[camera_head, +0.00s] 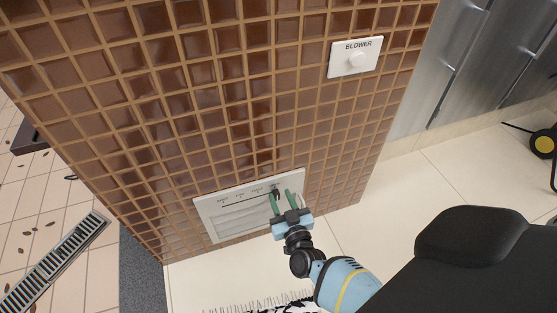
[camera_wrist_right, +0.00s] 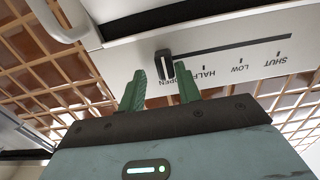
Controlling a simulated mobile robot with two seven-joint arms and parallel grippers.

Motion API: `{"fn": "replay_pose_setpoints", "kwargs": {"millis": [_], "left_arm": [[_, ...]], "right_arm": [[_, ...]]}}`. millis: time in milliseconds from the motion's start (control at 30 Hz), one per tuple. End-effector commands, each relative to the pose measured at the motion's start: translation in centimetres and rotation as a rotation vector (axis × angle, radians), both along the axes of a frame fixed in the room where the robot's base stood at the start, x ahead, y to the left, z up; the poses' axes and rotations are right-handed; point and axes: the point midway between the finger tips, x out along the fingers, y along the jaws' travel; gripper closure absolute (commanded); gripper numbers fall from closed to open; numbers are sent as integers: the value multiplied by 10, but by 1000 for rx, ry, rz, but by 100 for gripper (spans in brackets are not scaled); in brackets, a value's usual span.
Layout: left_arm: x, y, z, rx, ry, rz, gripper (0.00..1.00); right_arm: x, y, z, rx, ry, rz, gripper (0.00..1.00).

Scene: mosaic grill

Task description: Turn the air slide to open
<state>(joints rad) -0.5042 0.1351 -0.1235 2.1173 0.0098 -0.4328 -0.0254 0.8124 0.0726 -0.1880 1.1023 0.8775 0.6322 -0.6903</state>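The white air slide panel (camera_head: 236,218) sits low on the brown tiled wall. It also shows upside down in the right wrist view (camera_wrist_right: 225,28), with the labels OPEN, HALF, LOW and SHUT along a dark slot. The small dark slide knob (camera_wrist_right: 164,64) stands at the OPEN end of the slot. In the head view the knob (camera_head: 276,190) is near the slot's right end. My right gripper (camera_head: 281,194) is at the panel, its green fingers (camera_wrist_right: 159,70) apart. The right finger's tip is close beside the knob; I cannot tell if they touch. My left gripper is out of view.
A white BLOWER plate (camera_head: 342,70) with a round knob is higher on the wall. A floor drain grate (camera_head: 54,262) lies at left. Grey metal doors (camera_head: 450,60) stand at right. A patterned fringed rug (camera_head: 285,307) lies at the bottom. Pale floor is clear beside the wall.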

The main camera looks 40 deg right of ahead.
Motion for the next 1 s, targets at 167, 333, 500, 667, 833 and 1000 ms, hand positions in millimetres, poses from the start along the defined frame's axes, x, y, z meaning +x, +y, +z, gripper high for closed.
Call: {"fn": "replay_pose_setpoints", "kwargs": {"millis": [167,333,500,667,833,1000], "left_arm": [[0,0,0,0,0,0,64],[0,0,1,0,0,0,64],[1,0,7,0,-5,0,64],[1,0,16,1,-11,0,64],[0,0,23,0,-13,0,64],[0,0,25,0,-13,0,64]], "right_arm": [[0,2,0,0,1,3,60],[-1,3,0,1,1,4,60],[-17,7,1,2,3,4,60],[-43,15,2,2,1,3,60],[-64,20,1,0,1,2,60],[-74,23,0,1,1,2,60]]}}
